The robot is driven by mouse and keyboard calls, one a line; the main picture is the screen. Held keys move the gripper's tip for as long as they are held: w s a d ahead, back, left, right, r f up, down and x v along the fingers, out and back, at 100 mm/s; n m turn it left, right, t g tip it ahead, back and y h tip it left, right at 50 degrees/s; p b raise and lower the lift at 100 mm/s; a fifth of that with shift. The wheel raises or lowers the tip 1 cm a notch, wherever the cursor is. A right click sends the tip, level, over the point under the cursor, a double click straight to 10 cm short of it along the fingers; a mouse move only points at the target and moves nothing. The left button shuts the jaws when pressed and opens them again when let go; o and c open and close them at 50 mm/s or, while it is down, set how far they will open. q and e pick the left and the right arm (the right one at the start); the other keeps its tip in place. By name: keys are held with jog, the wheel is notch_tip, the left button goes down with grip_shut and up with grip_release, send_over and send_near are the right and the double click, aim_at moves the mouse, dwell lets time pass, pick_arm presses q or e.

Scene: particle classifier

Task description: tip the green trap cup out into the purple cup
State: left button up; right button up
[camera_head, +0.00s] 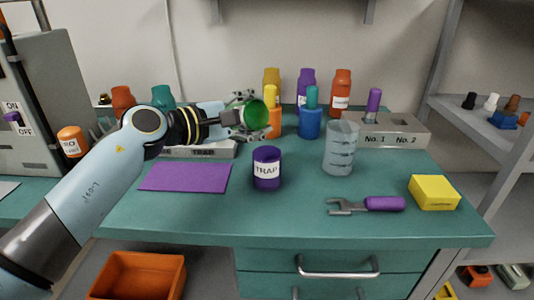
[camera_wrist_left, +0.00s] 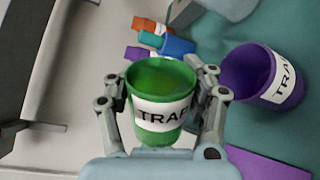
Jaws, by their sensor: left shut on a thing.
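The green trap cup (camera_head: 256,115) is held in my left gripper (camera_head: 243,116), above the table and behind the purple cup. In the head view it looks tilted, with its round mouth turned toward the right and front. In the left wrist view the green cup (camera_wrist_left: 158,112) sits between the two fingers, its TRAP label facing the camera; no contents can be made out. The purple cup (camera_head: 267,169) stands upright on the table, labelled TRAP, below and in front of the green cup. It also shows in the left wrist view (camera_wrist_left: 250,75), apart from the green cup. My right gripper is out of view.
A purple mat (camera_head: 185,177) lies left of the purple cup. A clear beaker (camera_head: 340,148) stands to its right. A purple-handled wrench (camera_head: 383,204) and a yellow box (camera_head: 434,192) lie front right. Several bottles, including a blue one (camera_head: 309,125), stand behind.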

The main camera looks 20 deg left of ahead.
pick_arm(q)
jog(key=shift+d+f+m, duration=0.1)
jog(key=shift+f+m, duration=0.15)
jog(key=shift+m, duration=0.15)
jog(key=shift+s+d+r+m+y+b, duration=0.2)
jog(key=shift+s+d+m+y+b, duration=0.1)
jog(key=shift+d+m+b, duration=0.3)
dwell(0.7)
jog(key=shift+s+d+r+m+t+b, duration=0.15)
jog(key=shift+m+b, duration=0.1)
jog(key=shift+m, duration=0.3)
jog(key=shift+w+r+m+t+b, duration=0.15)
jog(key=shift+m+b, duration=0.1)
jog(key=shift+m, duration=0.3)
dwell(0.6)
jog(key=shift+s+d+m+y+b, duration=0.15)
jog(key=shift+d+m+y+b, duration=0.05)
jog(key=shift+m+b, duration=0.4)
jog(key=shift+s+d+m+y+b, duration=0.15)
jog(key=shift+m+y+b, duration=0.05)
jog(key=shift+m+b, duration=0.35)
dwell(1.2)
jog(key=shift+s+d+r+m+t+y+b, duration=0.1)
jog(key=shift+d+m+t+y+b, duration=0.1)
jog(key=shift+m+b, duration=0.45)
jog(key=shift+s+d+m+t+y+b, duration=0.1)
jog(key=shift+d+m+y+b, duration=0.1)
jog(key=shift+m+b, duration=0.45)
dwell(1.0)
